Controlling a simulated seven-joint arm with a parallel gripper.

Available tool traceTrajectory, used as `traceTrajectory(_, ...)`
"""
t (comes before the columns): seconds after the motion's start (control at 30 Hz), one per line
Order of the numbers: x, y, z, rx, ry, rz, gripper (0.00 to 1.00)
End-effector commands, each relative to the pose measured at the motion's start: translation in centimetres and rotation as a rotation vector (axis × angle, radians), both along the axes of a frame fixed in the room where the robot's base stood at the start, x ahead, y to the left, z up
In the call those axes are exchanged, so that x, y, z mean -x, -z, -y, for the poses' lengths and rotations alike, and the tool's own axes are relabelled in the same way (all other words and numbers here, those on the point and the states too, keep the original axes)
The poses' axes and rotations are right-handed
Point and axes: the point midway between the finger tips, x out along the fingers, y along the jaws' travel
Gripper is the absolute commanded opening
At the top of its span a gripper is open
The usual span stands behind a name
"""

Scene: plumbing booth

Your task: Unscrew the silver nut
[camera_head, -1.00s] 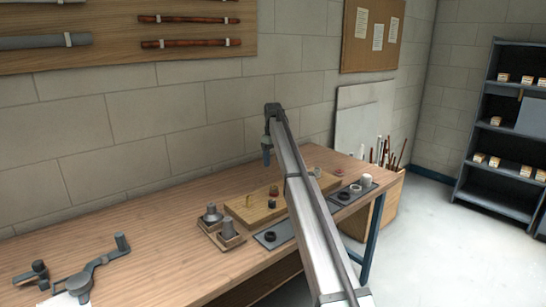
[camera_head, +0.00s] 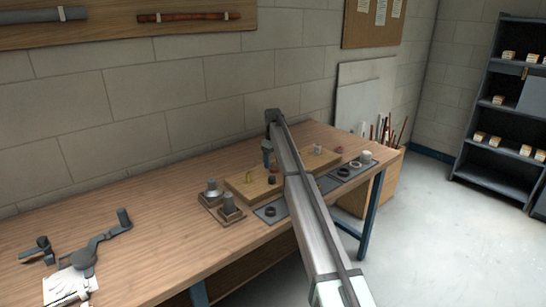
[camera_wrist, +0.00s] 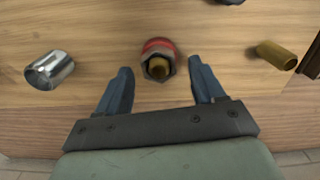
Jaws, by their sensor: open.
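In the wrist view a dark grey hex nut (camera_wrist: 157,66) with a red ring sits on a brass-coloured stub, standing on the wooden board. I cannot tell for certain which of the two is the silver nut. My gripper (camera_wrist: 159,75) is open and empty. Its fingertips point toward the hex nut, one on each side, with gaps visible. In the head view my gripper (camera_head: 267,160) is over the wooden board (camera_head: 240,187); my arm hides part of the board.
Dark mats with black rings (camera_head: 270,212) lie in front and to the right. A grey wrench-like tool (camera_head: 100,245) lies on the left. The bench middle-left is clear.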

Motion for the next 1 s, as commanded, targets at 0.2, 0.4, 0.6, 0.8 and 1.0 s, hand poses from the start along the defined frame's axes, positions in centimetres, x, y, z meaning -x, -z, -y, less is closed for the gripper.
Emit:
traceTrajectory(0.2, -0.01, 0.16, -0.01, 0.000, 0.000, 0.000, 0.68)
traceTrajectory(0.4, 0.00, 0.15, 0.00, 0.000, 0.000, 0.000, 0.58)
traceTrajectory(0.6, -0.01, 0.15, -0.01, 0.000, 0.000, 0.000, 0.39)
traceTrajectory(0.8, -0.01, 0.15, 0.00, 0.000, 0.000, 0.000, 0.20)
traceTrajectory(1.0, 0.00, 0.16, 0.00, 0.000, -0.003, 0.000, 0.07)
